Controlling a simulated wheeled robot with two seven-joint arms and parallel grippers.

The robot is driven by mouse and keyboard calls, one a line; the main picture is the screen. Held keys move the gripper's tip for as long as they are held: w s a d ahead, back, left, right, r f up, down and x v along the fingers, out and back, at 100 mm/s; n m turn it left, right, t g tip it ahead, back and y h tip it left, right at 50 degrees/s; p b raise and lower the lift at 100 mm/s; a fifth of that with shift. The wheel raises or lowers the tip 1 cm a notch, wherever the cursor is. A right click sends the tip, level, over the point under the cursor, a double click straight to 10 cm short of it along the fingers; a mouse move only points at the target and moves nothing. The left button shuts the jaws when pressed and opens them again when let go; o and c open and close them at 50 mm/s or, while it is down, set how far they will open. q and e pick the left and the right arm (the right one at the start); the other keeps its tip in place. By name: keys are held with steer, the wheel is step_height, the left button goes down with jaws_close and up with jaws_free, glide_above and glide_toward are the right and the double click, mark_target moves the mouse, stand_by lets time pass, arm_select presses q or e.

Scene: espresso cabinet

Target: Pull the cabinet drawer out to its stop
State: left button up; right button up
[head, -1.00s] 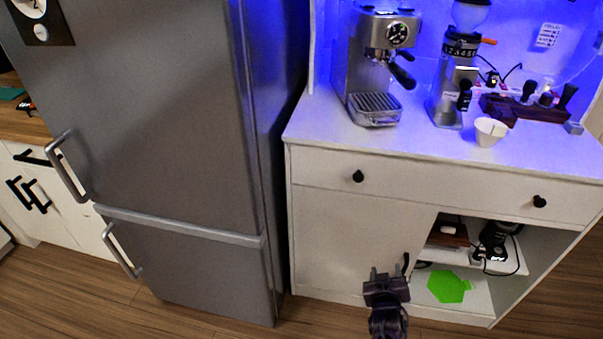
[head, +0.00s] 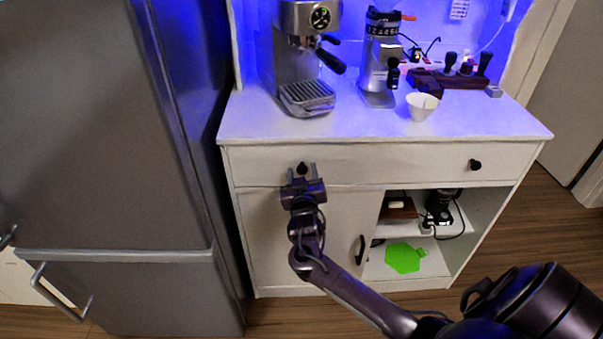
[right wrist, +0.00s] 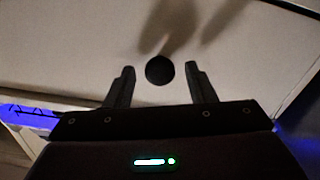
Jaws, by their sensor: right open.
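The white cabinet drawer (head: 390,164) is a wide front under the countertop and looks shut. It has two round black knobs, a left knob (head: 302,168) and a right knob (head: 475,164). My right gripper (head: 301,172) is at the left knob, with its fingers open on either side of it. In the right wrist view the dark knob (right wrist: 159,70) lies between the tips of my open right gripper (right wrist: 159,80), with a gap on both sides. My left gripper is not in view.
An espresso machine (head: 305,60), a grinder (head: 380,60) and a white cup (head: 421,106) stand on the countertop (head: 470,122). Below are a cabinet door with a black handle (head: 360,250) and an open shelf with a green mat (head: 404,257). A grey fridge (head: 90,140) stands close on the left.

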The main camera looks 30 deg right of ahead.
steer(key=shift+w, duration=0.1)
jaws_close()
stand_by(0.3)
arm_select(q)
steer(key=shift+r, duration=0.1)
arm_select(e)
steer(key=shift+f, duration=0.1)
